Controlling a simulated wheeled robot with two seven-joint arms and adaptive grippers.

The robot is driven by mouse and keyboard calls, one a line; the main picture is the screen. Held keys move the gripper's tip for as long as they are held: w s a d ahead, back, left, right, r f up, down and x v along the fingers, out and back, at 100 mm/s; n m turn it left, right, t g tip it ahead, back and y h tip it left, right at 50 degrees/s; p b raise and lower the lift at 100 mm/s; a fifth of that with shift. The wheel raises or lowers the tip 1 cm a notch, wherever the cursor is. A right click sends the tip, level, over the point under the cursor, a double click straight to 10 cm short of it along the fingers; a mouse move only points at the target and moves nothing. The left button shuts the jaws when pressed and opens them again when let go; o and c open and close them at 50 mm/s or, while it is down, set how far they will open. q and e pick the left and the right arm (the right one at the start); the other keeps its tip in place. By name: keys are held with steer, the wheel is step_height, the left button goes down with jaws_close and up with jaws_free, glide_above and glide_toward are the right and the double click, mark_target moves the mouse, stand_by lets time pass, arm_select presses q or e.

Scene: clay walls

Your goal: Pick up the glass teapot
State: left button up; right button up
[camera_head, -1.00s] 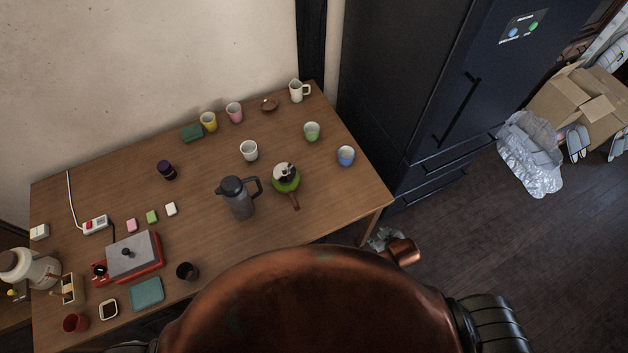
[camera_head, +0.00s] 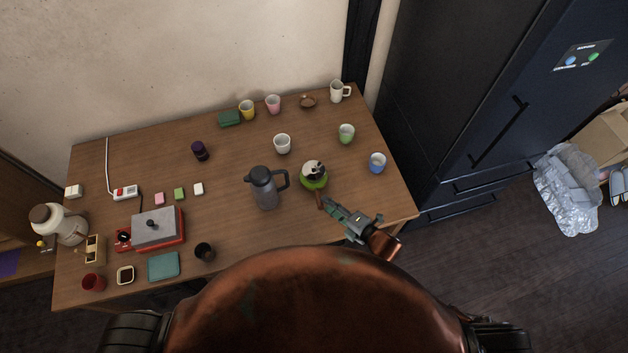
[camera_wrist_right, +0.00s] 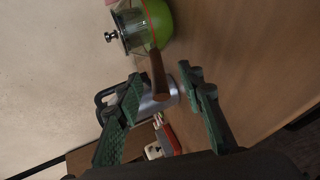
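The glass teapot (camera_head: 314,178) has a green lower body, a clear upper part with a lid knob, and a brown side handle. It stands on the right half of the table, its handle pointing toward me. My right gripper (camera_head: 330,205) is close to the handle end. In the right wrist view, the teapot (camera_wrist_right: 160,25) is at the top, and its handle reaches toward the space between the spread fingers of my right gripper (camera_wrist_right: 162,85). The gripper is open and holds nothing. Whether it touches the handle is unclear. My left gripper is not in view.
A grey jug (camera_head: 265,189) stands left of the teapot. A white cup (camera_head: 282,144), a green cup (camera_head: 346,133) and a blue cup (camera_head: 377,162) stand around it. The wooden table (camera_head: 232,220) has bare room in front of the jug. A dark fridge (camera_head: 450,90) stands to the right.

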mark_target(318, 195)
steer(key=x, duration=0.7)
steer(key=shift+w+d+r, duration=0.1)
steer(key=shift+w+r, duration=0.1)
steer(key=shift+r, duration=0.05)
steer(key=shift+c, duration=0.2)
jaws_close()
steer(key=shift+r, duration=0.1)
